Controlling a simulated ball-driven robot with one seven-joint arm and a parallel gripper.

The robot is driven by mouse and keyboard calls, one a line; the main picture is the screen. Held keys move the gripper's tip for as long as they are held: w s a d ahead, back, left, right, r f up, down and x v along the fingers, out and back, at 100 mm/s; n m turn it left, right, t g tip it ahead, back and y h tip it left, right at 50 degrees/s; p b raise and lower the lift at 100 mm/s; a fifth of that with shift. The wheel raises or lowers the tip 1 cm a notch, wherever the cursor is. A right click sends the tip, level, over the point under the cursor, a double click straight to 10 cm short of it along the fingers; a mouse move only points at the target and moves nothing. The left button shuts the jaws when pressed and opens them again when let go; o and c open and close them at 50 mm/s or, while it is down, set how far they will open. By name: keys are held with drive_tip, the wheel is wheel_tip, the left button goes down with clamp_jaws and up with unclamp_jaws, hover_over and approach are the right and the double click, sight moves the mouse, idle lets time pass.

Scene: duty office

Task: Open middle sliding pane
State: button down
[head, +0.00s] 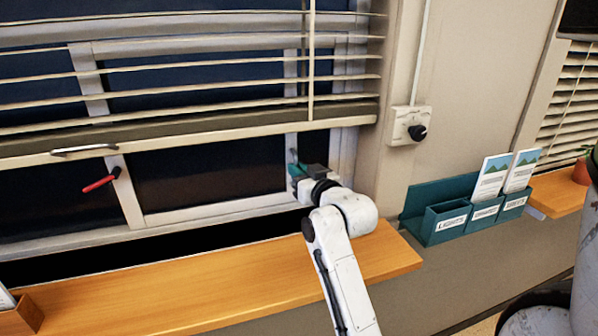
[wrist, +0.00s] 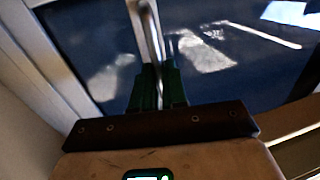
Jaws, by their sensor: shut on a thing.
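The window's middle pane (head: 210,172) is dark glass in a pale metal frame, below a partly raised blind. My gripper (head: 296,170) is at the right edge of this pane, near the right upright of the window. In the wrist view my gripper (wrist: 159,80) has its green fingers closed on a slim pale metal handle (wrist: 146,25) standing in front of the dark glass. The handle's lower end is hidden between the fingers. A red lever (head: 100,183) sits on the left upright of the pane frame.
The slatted blind (head: 200,133) hangs over the window's upper part, its bottom rail above my gripper. An orange wooden sill (head: 180,285) runs below. To the right are a wall dial (head: 409,126) and a teal leaflet holder (head: 430,212).

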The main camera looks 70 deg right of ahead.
drive_tip(key=b, duration=0.7)
approach(173, 179)
drive_tip(key=w+d, duration=0.2)
drive_tip(key=d, duration=0.1)
drive_tip(key=shift+w+d+f, duration=0.15)
drive_tip(key=shift+w+d, duration=0.05)
drive_tip(key=shift+w, duration=0.05)
drive_tip(key=shift+w+a+b, duration=0.35)
drive_tip(key=shift+w+a, duration=0.1)
drive_tip(key=shift+w, duration=0.1)
drive_tip(key=c, duration=1.2)
unclamp_jaws()
drive_tip(key=shift+o, duration=0.2)
drive_tip(key=b+v, duration=0.1)
drive_tip(key=v, duration=0.9)
drive_tip(key=shift+s+a, duration=0.25)
drive_tip(key=shift+s, duration=0.05)
